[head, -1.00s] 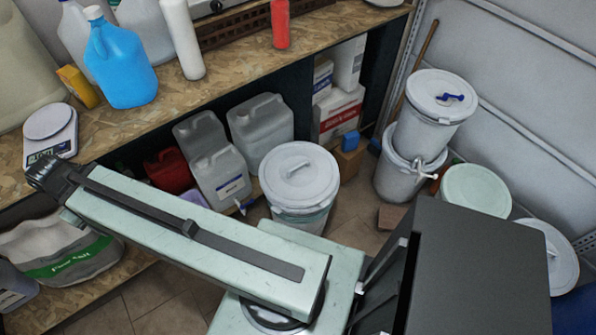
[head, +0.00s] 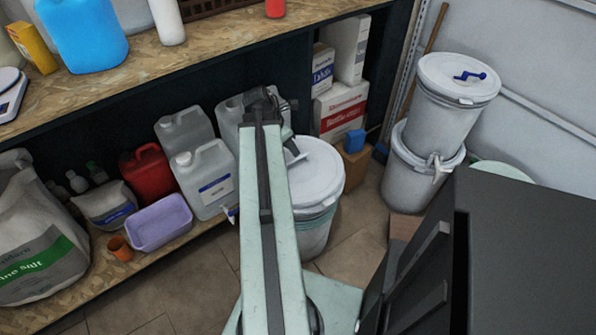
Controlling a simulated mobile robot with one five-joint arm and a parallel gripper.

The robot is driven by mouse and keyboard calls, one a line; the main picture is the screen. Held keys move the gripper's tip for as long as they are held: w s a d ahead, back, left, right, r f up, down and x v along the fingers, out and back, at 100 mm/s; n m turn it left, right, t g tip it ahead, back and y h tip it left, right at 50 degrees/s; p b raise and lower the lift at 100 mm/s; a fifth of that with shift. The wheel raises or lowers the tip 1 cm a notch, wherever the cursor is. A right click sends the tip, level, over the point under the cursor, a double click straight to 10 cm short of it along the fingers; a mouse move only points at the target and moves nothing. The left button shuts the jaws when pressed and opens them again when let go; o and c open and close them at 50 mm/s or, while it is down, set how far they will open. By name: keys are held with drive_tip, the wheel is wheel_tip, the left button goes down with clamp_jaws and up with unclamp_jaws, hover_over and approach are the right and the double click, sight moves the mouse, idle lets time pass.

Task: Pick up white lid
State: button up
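A round white lid (head: 318,172) sits on a white drum (head: 317,237) on the floor near the middle of the head view. My arm covers the left part of this lid, and its handle is mostly hidden. My gripper (head: 287,138), dark and small, is at the far end of my arm, overlapping the lid's upper left edge in the picture. I cannot tell whether it touches the lid or whether its fingers are apart. Another white lid (head: 440,68) with a blue tap on it tops the upper of two stacked white drums (head: 448,118) at the right.
Grey jugs (head: 208,180), a red can (head: 147,172) and a lilac tub (head: 160,222) stand on the low shelf at left. Boxes (head: 341,108) stand behind the drum. A workbench (head: 200,60) runs above the shelf. Some tiled floor (head: 345,255) is clear around the drum.

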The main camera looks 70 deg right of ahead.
sight(297, 159)
drive_tip(key=b+x, duration=0.4)
drive_tip(key=x, duration=0.1)
drive_tip(key=b+x, duration=0.2)
drive_tip(key=b, duration=0.1)
drive_tip(key=shift+w+a+f, duration=0.1)
drive_tip(key=shift+a+f, duration=0.15)
drive_tip(key=shift+f, duration=0.2)
drive_tip(key=shift+d+f, duration=0.1)
clamp_jaws()
idle(0.8)
